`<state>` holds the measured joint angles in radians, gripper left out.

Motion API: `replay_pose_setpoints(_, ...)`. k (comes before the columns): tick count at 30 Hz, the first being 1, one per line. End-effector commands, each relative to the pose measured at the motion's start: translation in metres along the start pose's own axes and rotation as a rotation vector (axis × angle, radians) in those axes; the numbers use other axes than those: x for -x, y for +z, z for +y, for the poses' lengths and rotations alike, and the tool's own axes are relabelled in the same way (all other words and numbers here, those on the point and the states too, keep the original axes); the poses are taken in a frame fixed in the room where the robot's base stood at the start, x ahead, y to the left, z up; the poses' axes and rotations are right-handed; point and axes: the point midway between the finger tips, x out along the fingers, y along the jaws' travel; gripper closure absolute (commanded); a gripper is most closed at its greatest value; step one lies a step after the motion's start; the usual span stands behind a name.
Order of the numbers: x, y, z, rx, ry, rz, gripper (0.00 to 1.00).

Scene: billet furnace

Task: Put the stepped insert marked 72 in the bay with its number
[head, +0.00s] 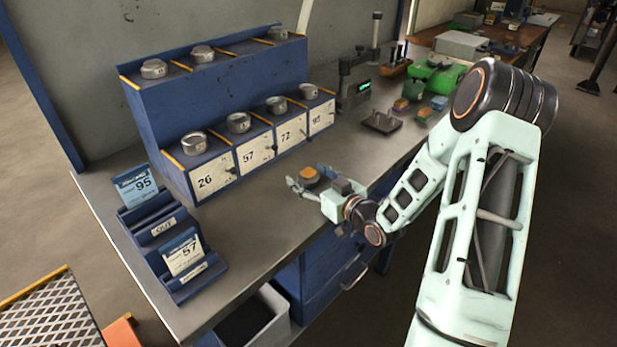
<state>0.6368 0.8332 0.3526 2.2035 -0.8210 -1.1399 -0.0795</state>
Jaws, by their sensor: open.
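The blue rack has a lower row of bays with white number plates; the plate of bay 72 (287,135) is third from the left, between 57 and 95. A round metal piece (276,104) sits above that plate. My gripper (308,178) is low over the bench, in front of the rack and to the right of plate 57. Its jaws are open, and a small block with an orange top (310,173) shows between or just behind the fingers; I cannot tell whether they touch it. No marking 72 is readable on any loose piece, so I cannot tell which is the stepped insert.
Small blocks with coloured tops (413,90), a dark pronged plate (381,122) and a gauge stand (355,80) stand at the bench's right. Card holders (165,235) with cards 95 and 57 stand at the left. The front bench top (255,235) is clear.

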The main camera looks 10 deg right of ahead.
Motion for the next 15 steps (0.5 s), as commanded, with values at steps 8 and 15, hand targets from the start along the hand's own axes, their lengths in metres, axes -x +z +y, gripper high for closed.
replay_pose_setpoints(8,-0.0004,0.0003,-0.0001,0.0,0.0,-0.001,0.44)
replay_pose_setpoints(15,-0.0002,0.0003,-0.0001,0.0,0.0,-0.001,0.71)
